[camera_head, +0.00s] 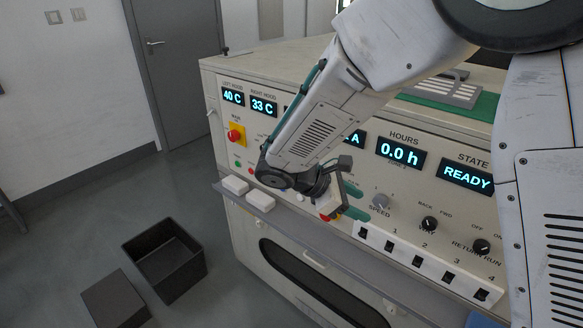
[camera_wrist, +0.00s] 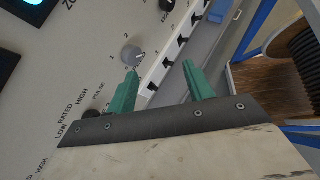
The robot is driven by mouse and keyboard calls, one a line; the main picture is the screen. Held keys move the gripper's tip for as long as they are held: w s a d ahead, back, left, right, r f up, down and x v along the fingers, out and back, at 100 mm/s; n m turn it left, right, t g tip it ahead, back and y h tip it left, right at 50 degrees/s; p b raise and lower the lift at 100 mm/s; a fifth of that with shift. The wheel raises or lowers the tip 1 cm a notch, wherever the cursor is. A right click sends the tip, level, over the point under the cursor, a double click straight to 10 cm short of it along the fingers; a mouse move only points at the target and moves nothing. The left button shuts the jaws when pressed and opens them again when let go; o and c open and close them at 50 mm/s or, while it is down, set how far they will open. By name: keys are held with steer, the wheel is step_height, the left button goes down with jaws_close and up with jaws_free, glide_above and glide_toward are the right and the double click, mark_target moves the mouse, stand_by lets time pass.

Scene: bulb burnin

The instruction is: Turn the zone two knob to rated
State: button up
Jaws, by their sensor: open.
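My gripper (camera_head: 359,203) is in front of the control panel (camera_head: 455,215), its two green fingers apart with nothing between them. In the wrist view my gripper (camera_wrist: 160,67) has its fingertips near the silver speed knob (camera_wrist: 132,55), one finger just below it. A dark knob (camera_wrist: 91,114), partly hidden by the gripper body, sits by the printed words LOW, RATED, HIGH and PULSE; it seems to be a zone knob, but its number and pointer cannot be read. In the head view my arm and gripper cover the zone knob area.
A white strip of several numbered black switches (camera_head: 424,262) juts out below the knobs. A red button (camera_head: 235,135) is at left. An open black bin (camera_head: 165,262) stands on the floor.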

steer(key=w+a+f+n+t, duration=0.3)
steer(key=w+a+n+t, duration=0.35)
steer(key=a+n, duration=0.3)
steer(key=w+a+f+n+t, duration=0.2)
steer(key=w+a+n+t, duration=0.4)
steer(key=w+a+n, duration=0.3)
steer(key=x, duration=0.6)
steer(key=shift+w, duration=0.3)
steer(key=shift+d, duration=0.1)
steer(key=c, duration=1)
